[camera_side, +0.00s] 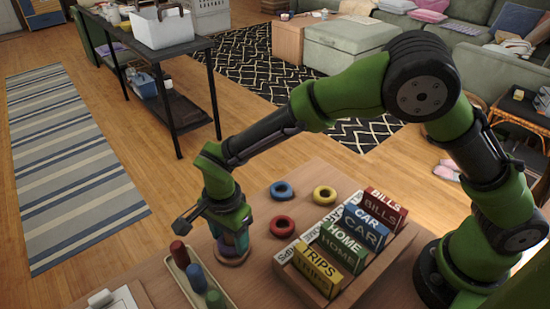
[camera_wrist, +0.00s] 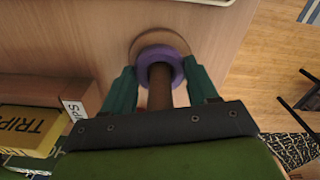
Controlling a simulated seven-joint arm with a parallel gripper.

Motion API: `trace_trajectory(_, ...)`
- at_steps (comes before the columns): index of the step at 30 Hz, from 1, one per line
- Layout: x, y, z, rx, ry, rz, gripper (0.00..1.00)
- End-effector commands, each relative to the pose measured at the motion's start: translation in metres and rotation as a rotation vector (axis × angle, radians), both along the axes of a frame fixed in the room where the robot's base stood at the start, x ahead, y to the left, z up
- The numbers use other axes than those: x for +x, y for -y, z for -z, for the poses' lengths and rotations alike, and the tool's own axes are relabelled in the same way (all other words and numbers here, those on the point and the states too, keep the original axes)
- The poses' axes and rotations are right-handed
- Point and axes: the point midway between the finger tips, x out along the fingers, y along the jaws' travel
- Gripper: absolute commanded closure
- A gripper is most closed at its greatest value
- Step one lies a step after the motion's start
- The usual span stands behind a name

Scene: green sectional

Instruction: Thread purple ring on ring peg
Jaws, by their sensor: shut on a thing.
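The purple ring (camera_wrist: 160,52) is between the teal fingertips of my gripper (camera_wrist: 159,70), which are shut on its two sides. In the wrist view the brown ring peg (camera_wrist: 159,92) passes through the ring's hole, so the ring is around the peg. The peg's round wooden base (camera_wrist: 160,36) shows beyond the ring; whether the ring touches it I cannot tell. In the side view my gripper (camera_side: 233,245) points down over the peg base (camera_side: 233,260), and its fingers hide most of the peg and ring.
Blue (camera_side: 282,190), red (camera_side: 282,226) and yellow (camera_side: 324,195) rings lie on the table. A box of labelled card files (camera_side: 320,280) stands right of my gripper. A tray (camera_side: 230,300) with red, green and blue pieces is at the front left.

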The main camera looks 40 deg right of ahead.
Motion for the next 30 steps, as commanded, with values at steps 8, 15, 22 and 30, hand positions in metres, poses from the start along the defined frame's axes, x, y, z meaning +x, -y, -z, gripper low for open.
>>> trace_trajectory(8,-0.0002,0.0001,0.0028,0.000,0.000,0.000,0.70)
trace_trajectory(15,-0.0003,0.0002,0.0036,-0.001,-0.001,-0.001,0.26)
trace_trajectory(22,-0.0004,0.0003,0.0043,-0.002,-0.001,-0.002,0.12)
trace_trajectory(30,-0.0001,-0.0003,-0.0042,-0.001,0.000,-0.003,0.12)
